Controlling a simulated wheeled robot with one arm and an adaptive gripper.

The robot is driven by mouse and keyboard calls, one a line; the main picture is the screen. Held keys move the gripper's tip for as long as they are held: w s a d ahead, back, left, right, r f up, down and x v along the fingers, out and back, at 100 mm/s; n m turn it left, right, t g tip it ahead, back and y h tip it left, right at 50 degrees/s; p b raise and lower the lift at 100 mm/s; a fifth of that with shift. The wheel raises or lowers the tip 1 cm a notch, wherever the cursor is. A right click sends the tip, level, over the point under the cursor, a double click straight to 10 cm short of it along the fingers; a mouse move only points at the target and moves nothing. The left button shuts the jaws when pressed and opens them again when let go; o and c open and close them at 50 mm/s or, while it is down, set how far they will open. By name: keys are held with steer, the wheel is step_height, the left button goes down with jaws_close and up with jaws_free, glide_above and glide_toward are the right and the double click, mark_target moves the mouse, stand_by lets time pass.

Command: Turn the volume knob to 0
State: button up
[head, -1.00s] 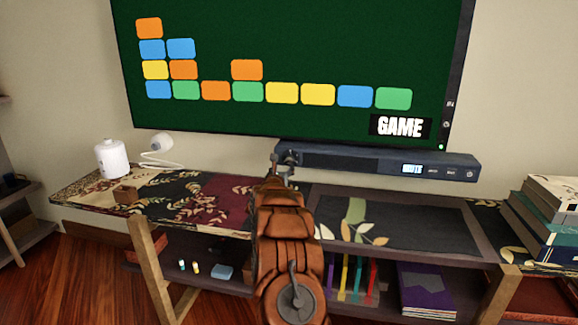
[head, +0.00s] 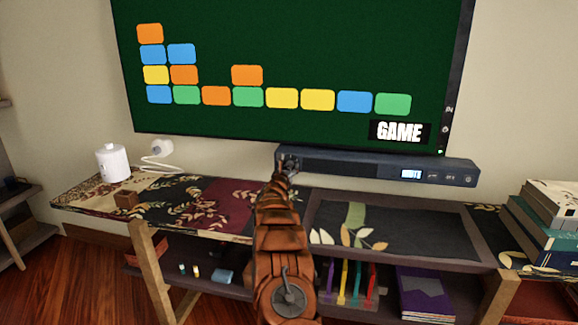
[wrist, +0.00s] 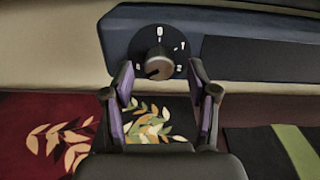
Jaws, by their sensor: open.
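The volume knob (wrist: 158,62) is a brown round knob on a dark dial on the soundbar's left end. A white 0 mark stands above it, with smaller marks at its right. A light line on the knob seems to point down and left, away from the 0. My gripper (wrist: 161,76) is open, with one purple-padded finger on each side just below the knob; I cannot tell whether either touches it. In the head view my gripper (head: 288,166) is at the left end of the soundbar (head: 375,166) and hides the knob.
The TV (head: 285,70) hangs above the soundbar. The low cabinet (head: 470,225) stands below. The dark runner (head: 420,225) is clear.

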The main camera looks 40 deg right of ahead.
steer(key=shift+p+x, duration=0.5)
steer(key=shift+x, duration=0.45)
steer(key=shift+w+d, duration=0.1)
steer(key=shift+c, duration=0.4)
jaws_close()
